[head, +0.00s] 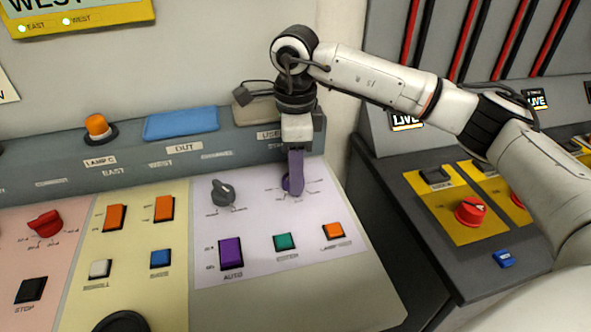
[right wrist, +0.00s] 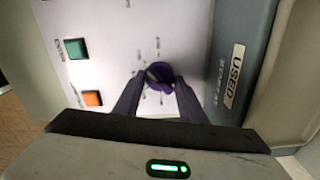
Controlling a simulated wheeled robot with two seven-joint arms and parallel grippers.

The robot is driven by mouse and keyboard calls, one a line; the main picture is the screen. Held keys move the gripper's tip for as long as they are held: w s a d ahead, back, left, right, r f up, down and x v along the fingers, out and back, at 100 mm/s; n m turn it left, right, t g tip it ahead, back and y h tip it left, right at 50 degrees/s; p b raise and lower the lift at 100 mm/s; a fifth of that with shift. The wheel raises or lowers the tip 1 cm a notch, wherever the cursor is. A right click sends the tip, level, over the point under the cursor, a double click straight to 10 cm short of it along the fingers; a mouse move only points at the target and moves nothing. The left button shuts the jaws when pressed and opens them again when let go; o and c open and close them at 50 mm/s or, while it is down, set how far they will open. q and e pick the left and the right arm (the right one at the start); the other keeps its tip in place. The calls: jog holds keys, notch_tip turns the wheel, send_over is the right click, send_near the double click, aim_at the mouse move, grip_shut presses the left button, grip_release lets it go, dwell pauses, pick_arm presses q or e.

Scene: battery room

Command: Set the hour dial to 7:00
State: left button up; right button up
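The hour dial (right wrist: 159,74) is a small round purple knob with tick marks around it on the pale lilac panel section. In the head view the dial (head: 287,184) is mostly hidden behind the purple fingers of my right gripper (head: 294,190). In the right wrist view the two fingers of this gripper (right wrist: 161,80) reach down on both sides of the dial and appear to touch it. The dial's tick labels are too small to read, so its setting cannot be told. My left gripper is not in view.
Near the dial are a grey knob (head: 223,193), a purple rocker switch (head: 231,253), a green button (head: 284,242) and an orange button (head: 333,231). A raised ledge with a blue pad (head: 181,123) runs behind. A dark console with a red button (head: 471,211) stands right.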

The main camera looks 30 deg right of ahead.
jog(key=o, duration=0.3)
jog(key=shift+s+a, duration=0.1)
jog(key=shift+a, duration=0.1)
jog(key=shift+o, duration=0.4)
jog(key=shift+d+r, duration=0.1)
notch_tip(320, 180, up, 10)
